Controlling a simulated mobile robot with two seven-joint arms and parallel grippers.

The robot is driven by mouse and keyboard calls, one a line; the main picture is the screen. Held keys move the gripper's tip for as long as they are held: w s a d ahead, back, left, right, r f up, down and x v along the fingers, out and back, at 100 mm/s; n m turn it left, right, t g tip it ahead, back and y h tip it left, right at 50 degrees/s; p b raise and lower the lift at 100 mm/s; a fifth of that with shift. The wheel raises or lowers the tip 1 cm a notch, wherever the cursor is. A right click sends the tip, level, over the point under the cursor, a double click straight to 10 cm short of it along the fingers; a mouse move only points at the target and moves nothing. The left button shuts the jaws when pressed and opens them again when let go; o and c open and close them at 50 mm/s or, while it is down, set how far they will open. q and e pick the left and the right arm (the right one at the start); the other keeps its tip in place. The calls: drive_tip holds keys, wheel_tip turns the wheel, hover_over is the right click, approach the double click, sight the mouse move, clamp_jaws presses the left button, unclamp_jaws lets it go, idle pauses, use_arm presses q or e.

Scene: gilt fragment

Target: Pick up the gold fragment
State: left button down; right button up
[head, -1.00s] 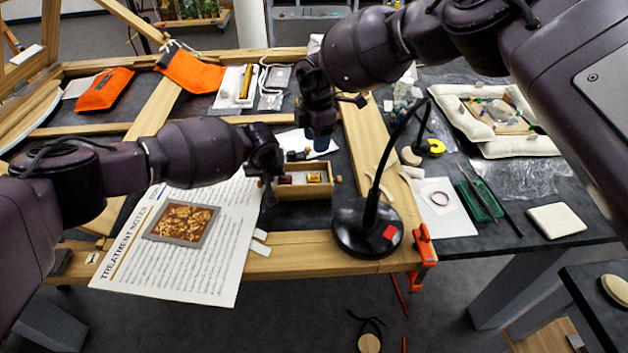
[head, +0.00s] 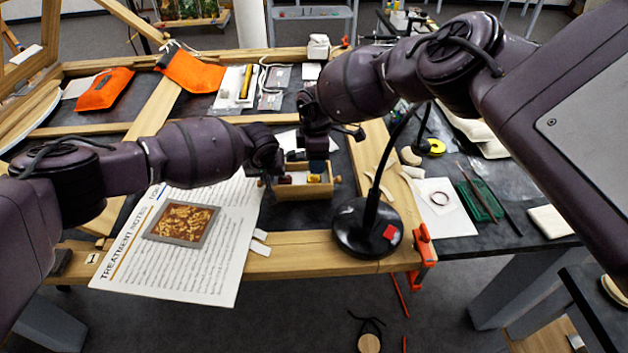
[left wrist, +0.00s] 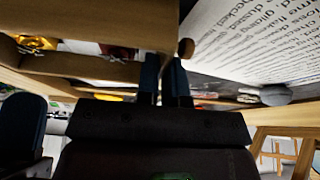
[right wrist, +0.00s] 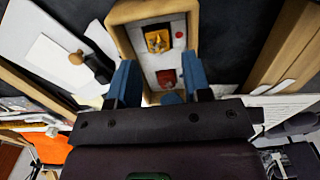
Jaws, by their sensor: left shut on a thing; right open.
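The gold fragment (right wrist: 159,40) lies on the white lining of a small wooden box (head: 305,193). It shows as a small yellow piece in the head view (head: 314,178) and at the upper left of the left wrist view (left wrist: 36,42). My right gripper (right wrist: 160,62) is open over the box, fingers pointing in, with the fragment just beyond the fingertips and nothing between them. My left gripper (head: 266,178) is shut at the left end of the box; the exact part held is partly hidden. In the left wrist view its fingers (left wrist: 165,70) meet beside the box wall.
A dark red piece (right wrist: 166,77) shares the box. A black lamp (head: 368,228) stands close to the right. A printed sheet (head: 205,260) with a framed gilt sample (head: 183,222) lies front left. Orange pouches (head: 104,89) lie at the back left.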

drive_tip(key=shift+w+a+f, duration=0.1)
drive_tip(key=shift+a+f, duration=0.05)
drive_tip(key=shift+f, duration=1.2)
drive_tip(key=shift+w+a+f, duration=0.1)
drive_tip(key=shift+f, duration=1.2)
drive_tip(key=c, duration=0.7)
wheel_tip(320, 180, up, 10)
drive_tip(key=shift+r, duration=0.1)
use_arm(q)
drive_tip(key=c, duration=1.2)
unclamp_jaws()
drive_tip(key=shift+o, duration=0.2)
